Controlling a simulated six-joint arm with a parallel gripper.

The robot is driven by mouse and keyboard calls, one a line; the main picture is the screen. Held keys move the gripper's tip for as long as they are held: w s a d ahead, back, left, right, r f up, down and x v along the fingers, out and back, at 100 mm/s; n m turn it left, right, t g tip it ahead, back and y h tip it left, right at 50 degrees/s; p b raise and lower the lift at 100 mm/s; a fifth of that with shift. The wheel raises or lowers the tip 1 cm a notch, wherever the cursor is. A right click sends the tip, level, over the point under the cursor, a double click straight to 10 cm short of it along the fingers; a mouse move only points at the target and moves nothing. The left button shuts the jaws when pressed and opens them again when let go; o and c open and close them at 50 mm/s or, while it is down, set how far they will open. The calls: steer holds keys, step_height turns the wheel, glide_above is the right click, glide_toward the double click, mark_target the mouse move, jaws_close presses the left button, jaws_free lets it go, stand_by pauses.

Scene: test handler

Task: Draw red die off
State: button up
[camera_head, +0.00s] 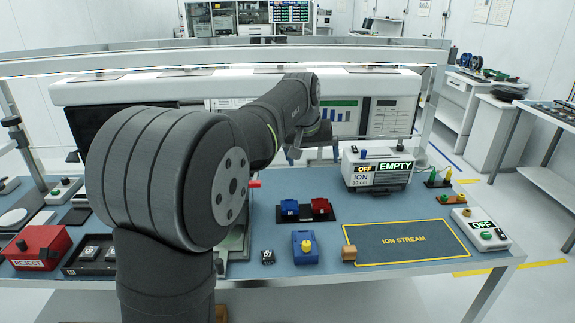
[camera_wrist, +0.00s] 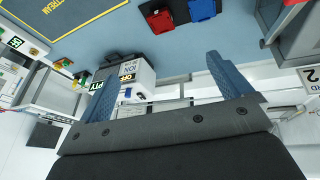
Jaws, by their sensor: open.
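A red block (camera_head: 321,206) sits beside a blue block (camera_head: 289,209) marked M on a black base on the blue bench top. Both also show at the top of the wrist view, the red block (camera_wrist: 160,22) left of the blue block (camera_wrist: 203,10). I cannot tell whether this red block is the red die; a small red piece (camera_head: 254,183) also shows beside my arm. My gripper (camera_wrist: 162,63) is open, its two blue fingers wide apart with nothing between them. In the head view my arm hides much of the bench and the fingers are not clear.
A white ION box (camera_head: 377,169) reading OFF and EMPTY stands behind a dark ION STREAM mat (camera_head: 408,241). A blue box with a yellow knob (camera_head: 305,246) is near the front edge. A red REJECT box (camera_head: 37,248) stands at the left.

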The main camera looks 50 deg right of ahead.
mark_target(319, 205)
steer(key=d+f+m, duration=0.2)
steer(key=f, duration=0.5)
steer(key=w+d+f+m, duration=0.1)
steer(key=d+f+m, duration=0.1)
steer(key=f, duration=0.5)
steer(key=w+d+f+m+g, duration=0.1)
steer(key=d+f+m, duration=0.2)
steer(key=f, duration=0.5)
steer(key=shift+w+d, duration=0.15)
steer(key=shift+d, duration=0.45)
steer(key=shift+c, duration=0.2)
steer(key=shift+r, duration=0.1)
steer(key=c, duration=1)
